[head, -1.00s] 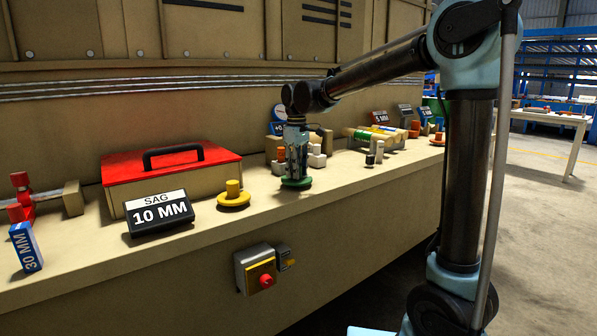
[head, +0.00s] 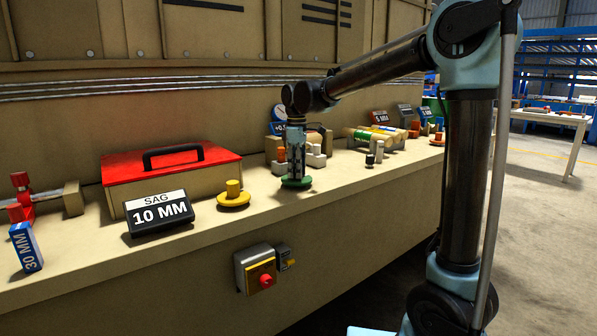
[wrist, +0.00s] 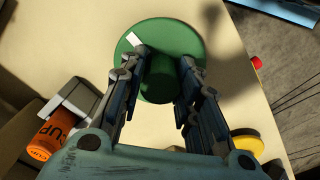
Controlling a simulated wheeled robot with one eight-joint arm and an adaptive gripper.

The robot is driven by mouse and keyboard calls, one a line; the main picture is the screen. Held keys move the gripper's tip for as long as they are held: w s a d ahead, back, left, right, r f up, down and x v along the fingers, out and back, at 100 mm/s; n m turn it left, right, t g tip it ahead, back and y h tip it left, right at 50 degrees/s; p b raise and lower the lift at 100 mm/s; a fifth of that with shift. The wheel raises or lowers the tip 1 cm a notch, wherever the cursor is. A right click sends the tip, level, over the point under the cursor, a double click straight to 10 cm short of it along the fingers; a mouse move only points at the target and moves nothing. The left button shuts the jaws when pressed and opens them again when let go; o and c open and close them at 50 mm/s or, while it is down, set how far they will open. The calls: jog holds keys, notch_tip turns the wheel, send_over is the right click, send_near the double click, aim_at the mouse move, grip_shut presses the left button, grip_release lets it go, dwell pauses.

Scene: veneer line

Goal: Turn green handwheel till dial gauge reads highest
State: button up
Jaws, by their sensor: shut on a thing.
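The green handwheel (head: 297,184) lies flat on the bench ledge; it also shows in the wrist view (wrist: 185,34), with a white mark on its rim at upper left. My gripper (head: 296,174) points straight down over it. In the wrist view my gripper (wrist: 162,66) has its fingers on both sides of the wheel's raised green hub, shut on it. A round blue gauge with a pale face (head: 279,113) stands behind my gripper, partly hidden by it. Its needle is too small to read.
A yellow handwheel (head: 233,196), a black "SAG 10 MM" sign (head: 160,213) and a red-lidded box (head: 170,178) stand left of my gripper. Rollers (head: 370,137) and small posts are to its right.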

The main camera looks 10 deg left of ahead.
jog(key=o, duration=1.1)
jog(key=shift+c, duration=0.2)
notch_tip(320, 180, up, 12)
jog(key=shift+w, duration=0.1)
